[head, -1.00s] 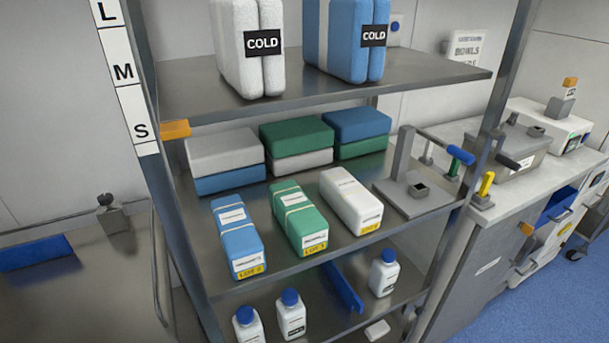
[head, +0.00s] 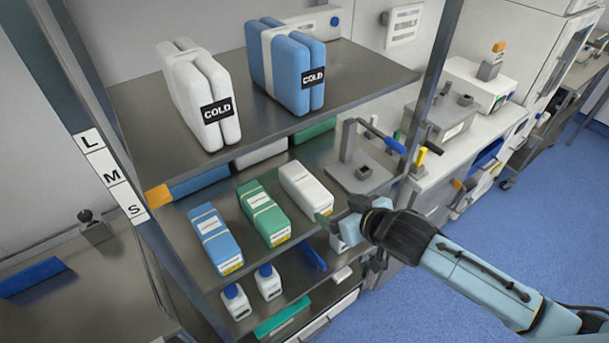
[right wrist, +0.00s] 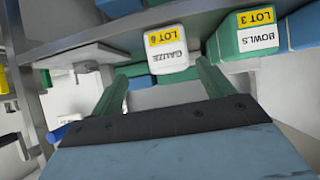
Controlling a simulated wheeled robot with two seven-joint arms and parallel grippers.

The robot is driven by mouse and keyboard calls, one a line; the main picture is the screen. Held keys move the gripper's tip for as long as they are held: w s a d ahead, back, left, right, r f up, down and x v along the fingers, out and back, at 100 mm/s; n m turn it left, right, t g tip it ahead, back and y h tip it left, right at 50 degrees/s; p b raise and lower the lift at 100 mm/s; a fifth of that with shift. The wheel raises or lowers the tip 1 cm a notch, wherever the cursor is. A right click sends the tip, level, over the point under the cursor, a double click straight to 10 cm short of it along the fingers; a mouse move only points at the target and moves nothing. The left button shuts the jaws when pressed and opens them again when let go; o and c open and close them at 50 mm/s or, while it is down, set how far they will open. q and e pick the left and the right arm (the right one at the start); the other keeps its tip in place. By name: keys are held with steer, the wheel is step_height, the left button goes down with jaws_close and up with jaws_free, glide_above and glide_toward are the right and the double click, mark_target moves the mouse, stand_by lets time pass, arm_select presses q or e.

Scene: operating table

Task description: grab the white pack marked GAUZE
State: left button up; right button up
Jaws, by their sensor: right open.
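The white pack marked GAUZE (head: 303,186) lies on the middle shelf, to the right of the green pack. In the right wrist view its front end (right wrist: 166,45) shows upside down, with the GAUZE label and a yellow LOT strip. My right gripper (head: 324,217) is at the shelf's front edge, close to the pack's near end. In the right wrist view its two green fingers (right wrist: 162,72) are apart, with the pack's end seen between and beyond their tips. I cannot tell whether they touch it. My left gripper is not in view.
A green pack marked BOWLS (head: 263,212) and a blue pack (head: 215,238) lie to the left on the same shelf. A grey metal fixture (head: 360,170) stands to the right. The upper shelf (head: 345,85) with COLD packs overhangs the back; white bottles (head: 236,301) stand below.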

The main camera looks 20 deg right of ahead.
glide_toward(305, 182)
steer(key=shift+y, duration=0.4)
steer(key=x, duration=0.4)
steer(key=shift+s+d+f, duration=0.1)
steer(key=shift+d+f, duration=0.15)
steer(key=shift+f, duration=0.15)
steer(key=shift+w+r+p+x, duration=0.1)
steer(key=shift+r+p+x, duration=0.1)
steer(key=shift+x, duration=1.4)
steer(key=shift+w+r+p+x, duration=0.1)
steer(key=shift+p+x, duration=0.05)
steer(key=shift+x, duration=1.45)
steer(key=shift+d, duration=0.1)
steer(key=c, duration=1.2)
